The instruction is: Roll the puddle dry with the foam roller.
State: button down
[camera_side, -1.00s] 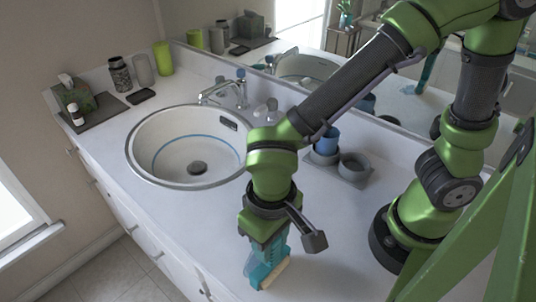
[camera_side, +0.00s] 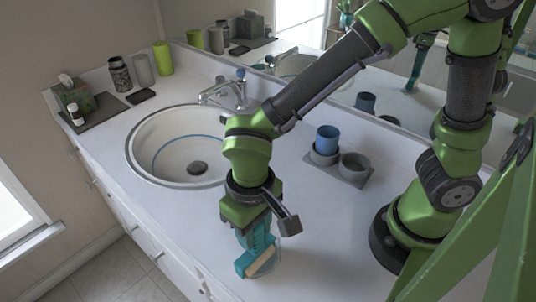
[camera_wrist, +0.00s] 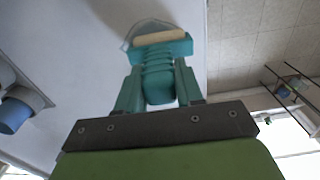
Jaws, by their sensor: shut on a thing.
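My gripper (camera_side: 256,236) is shut on the teal handle of the foam roller (camera_side: 259,263), low over the front part of the white counter. In the wrist view my gripper (camera_wrist: 158,92) has one finger on each side of the ribbed handle, and the pale beige foam of the roller (camera_wrist: 160,37) lies beyond the fingertips. The puddle (camera_side: 277,262) is a clear, faint-edged patch at the roller, partly hidden by it. In the wrist view the puddle (camera_wrist: 133,32) shows around the foam, which overlaps it. I cannot tell how firmly the foam presses.
The round sink (camera_side: 144,178) lies behind and left of my gripper. A grey two-ring holder (camera_side: 354,168) with a blue cup (camera_side: 327,139) stands to the right. The counter's front edge is close to the roller.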

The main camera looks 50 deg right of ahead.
dwell(0.3)
jog(key=shift+w, duration=1.95)
jog(key=shift+s, duration=2)
jog(key=s, duration=0.3)
jog(key=shift+s, duration=0.4)
jog(key=shift+w, duration=0.1)
